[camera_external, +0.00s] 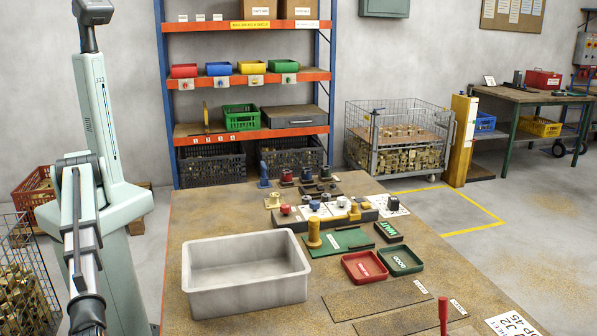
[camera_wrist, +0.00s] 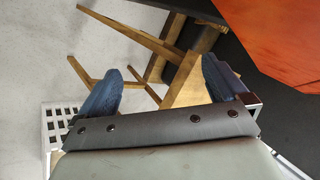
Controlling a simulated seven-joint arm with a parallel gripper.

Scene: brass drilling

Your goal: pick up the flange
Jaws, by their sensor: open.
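A blue piece with a flat foot (camera_external: 264,176) stands at the table's far left. My gripper (camera_wrist: 162,90) shows two blue-tipped fingers spread wide apart in the wrist view, with nothing between them. In the external view my arm hangs at the left, away from the table pieces, and the fingertips are not visible. No flange shows in the wrist view.
A large grey bin (camera_external: 245,268) fills the table's left middle. A red tray (camera_external: 364,267) and a green tray (camera_external: 400,260) lie right of it. A red upright handle (camera_external: 443,314) stands near the front. Wooden legs (camera_wrist: 130,32) and an orange panel (camera_wrist: 270,38) show in the wrist view.

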